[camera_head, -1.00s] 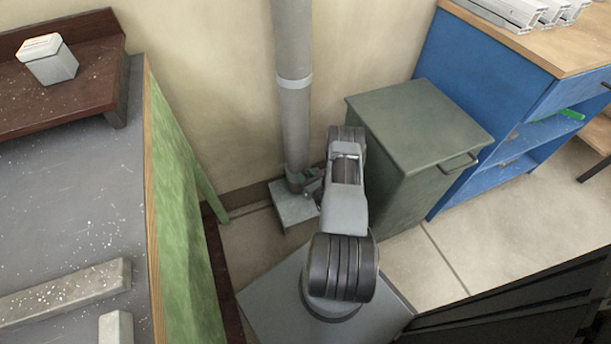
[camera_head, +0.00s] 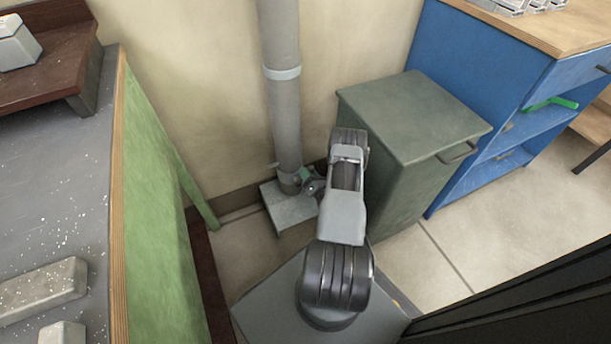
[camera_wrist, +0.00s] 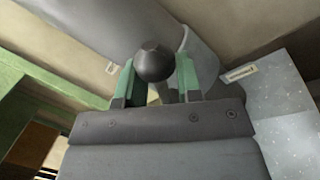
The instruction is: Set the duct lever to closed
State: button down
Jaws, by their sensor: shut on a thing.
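The duct is a grey vertical pipe (camera_head: 283,115) with a light band, standing against the wall in the head view. It also crosses the top of the wrist view (camera_wrist: 95,28). The duct lever ends in a black ball knob (camera_wrist: 154,62) in the wrist view. My gripper (camera_wrist: 155,80) has its green fingers on either side of the lever, just below the knob, and is shut on it. In the head view my gripper (camera_head: 309,182) is low at the right of the pipe's foot, and the lever is mostly hidden there. I cannot read the lever's setting.
A grey-green cabinet (camera_head: 415,115) stands close at the right of my arm. A blue bench (camera_head: 470,70) is beyond it. A green-sided workbench (camera_head: 150,210) stands at the left. A grey block (camera_head: 288,208) sits at the pipe's foot. Small pale plates (camera_wrist: 240,73) flank the duct.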

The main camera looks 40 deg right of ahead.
jog(key=shift+d+f+m, duration=0.2)
jog(key=shift+m, duration=0.4)
jog(key=c, duration=0.8)
grip_release()
jog(key=shift+r, duration=0.15)
jog(key=shift+r, duration=0.3)
notch_tip(320, 180, up, 3)
jog(key=shift+r+p, duration=0.1)
jog(key=shift+p, duration=0.7)
jog(key=s+a+r+p, duration=0.2)
jog(key=s+r, duration=0.1)
jog(key=s, duration=0.1)
jog(key=s+a+r+p, duration=0.2)
jog(key=s+r, duration=0.1)
jog(key=s, duration=0.1)
jog(key=s+a+r+p, duration=0.2)
jog(key=s+a+r, duration=0.1)
jog(key=s, duration=0.1)
jog(key=shift+a, duration=0.1)
